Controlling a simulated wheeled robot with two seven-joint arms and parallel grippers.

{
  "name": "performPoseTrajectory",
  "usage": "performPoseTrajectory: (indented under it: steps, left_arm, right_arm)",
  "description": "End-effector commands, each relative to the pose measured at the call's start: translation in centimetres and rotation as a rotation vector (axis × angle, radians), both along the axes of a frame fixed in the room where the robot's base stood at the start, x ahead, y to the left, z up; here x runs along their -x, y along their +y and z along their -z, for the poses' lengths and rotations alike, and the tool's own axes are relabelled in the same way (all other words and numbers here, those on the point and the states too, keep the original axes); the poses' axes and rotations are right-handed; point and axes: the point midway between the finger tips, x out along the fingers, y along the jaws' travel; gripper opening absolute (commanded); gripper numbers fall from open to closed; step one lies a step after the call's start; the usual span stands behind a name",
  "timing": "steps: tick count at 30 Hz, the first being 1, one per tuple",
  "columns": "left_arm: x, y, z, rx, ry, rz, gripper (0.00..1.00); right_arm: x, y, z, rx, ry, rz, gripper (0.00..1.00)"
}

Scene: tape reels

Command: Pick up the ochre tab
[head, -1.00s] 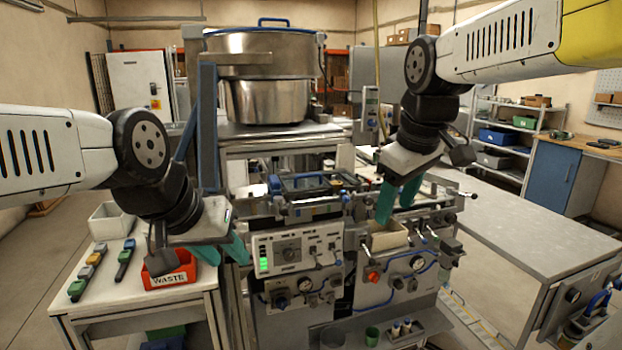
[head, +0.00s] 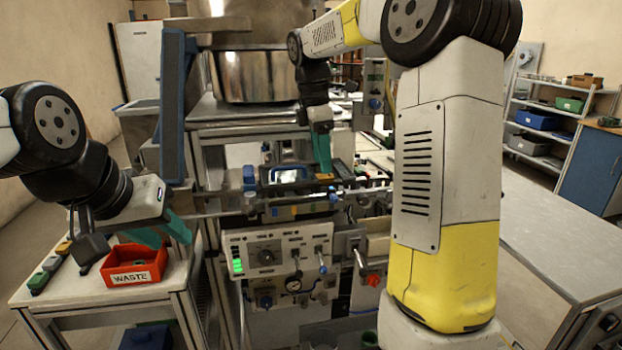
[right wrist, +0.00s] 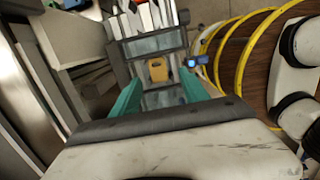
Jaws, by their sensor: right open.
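The ochre tab (right wrist: 158,70) shows in the right wrist view as a small yellow-ochre piece with a dark mark, on a greyish strip of the machine. It lies ahead of and between the teal fingers of my right gripper (right wrist: 158,80), which are apart with nothing held. In the head view my right gripper (head: 322,158) points down over the machine's top, and a small ochre spot (head: 325,176) shows at its fingertips. I cannot tell the remaining distance there. My left gripper (head: 174,240) is open and empty, beside the red waste bin.
The red waste bin (head: 134,265) stands on the white side table at left, with several coloured blocks beside it. The control panel (head: 280,255) is below the machine's top. A blue-knobbed part (right wrist: 193,62) sits close right of the tab. Yellow hoops (right wrist: 240,50) are further right.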

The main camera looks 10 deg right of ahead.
Motion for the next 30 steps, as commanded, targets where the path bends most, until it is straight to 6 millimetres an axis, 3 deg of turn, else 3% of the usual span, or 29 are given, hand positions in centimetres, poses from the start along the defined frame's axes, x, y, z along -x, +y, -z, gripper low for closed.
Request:
performPoseTrajectory:
  steps: [6,15,24,30]
  left_arm:
    - [0.0,0.0,0.0,0.0,0.0,0.0,0.36]
    - [0.0,0.0,0.0,0.0,0.0,0.0,0.36]
    - [0.0,0.0,0.0,0.0,0.0,0.0,0.36]
    - [0.0,0.0,0.0,0.0,0.0,0.0,0.36]
  right_arm:
    - [-0.4,-0.7,3.0,0.001,0.001,0.001,0.53]
    - [-0.4,-0.7,3.6,0.0,-0.001,0.001,0.53]
    - [-0.4,-0.7,3.6,0.0,-0.001,0.001,0.0]
    - [-0.4,-0.7,3.6,0.0,-0.001,0.001,0.0]
